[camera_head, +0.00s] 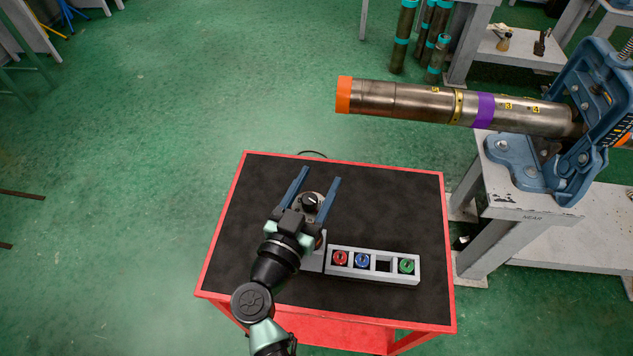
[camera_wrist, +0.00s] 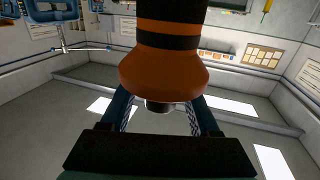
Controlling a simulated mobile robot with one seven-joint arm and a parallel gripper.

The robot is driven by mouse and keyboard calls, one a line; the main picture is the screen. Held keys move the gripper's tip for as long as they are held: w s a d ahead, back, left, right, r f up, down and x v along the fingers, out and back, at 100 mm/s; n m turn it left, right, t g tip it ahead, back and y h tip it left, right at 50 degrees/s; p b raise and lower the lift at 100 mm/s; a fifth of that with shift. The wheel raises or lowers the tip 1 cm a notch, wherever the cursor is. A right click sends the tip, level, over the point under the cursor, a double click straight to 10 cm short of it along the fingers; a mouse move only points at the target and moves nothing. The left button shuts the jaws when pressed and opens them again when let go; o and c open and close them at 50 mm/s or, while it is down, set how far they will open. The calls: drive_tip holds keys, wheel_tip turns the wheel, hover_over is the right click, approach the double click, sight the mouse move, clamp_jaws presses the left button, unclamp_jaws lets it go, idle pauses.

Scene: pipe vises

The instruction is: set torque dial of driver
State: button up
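The driver shows in the wrist view as an orange body with black bands (camera_wrist: 170,65), flared towards a small metallic end (camera_wrist: 160,106). In the head view a round dark dial with a white mark (camera_head: 311,202) shows between the fingers of my gripper (camera_head: 318,184). The two blue fingers are spread wide, one on each side of the dial, with gaps between. In the wrist view the driver covers part of the fingers. The dial's scale is too small to read, and my wrist hides the driver's lower part in the head view.
The black-topped red cart (camera_head: 385,195) carries a grey rack (camera_head: 372,276) with red, blue and green round pieces and one empty slot. A pipe with orange end and purple band (camera_head: 410,100) is held in a blue vise (camera_head: 595,95) beyond. The cart's right back is clear.

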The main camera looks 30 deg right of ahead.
clamp_jaws()
drive_tip(key=shift+r+n+t+y+p, duration=0.1)
drive_tip(key=shift+n+t+y+p, duration=0.25)
drive_tip(key=shift+p, duration=0.2)
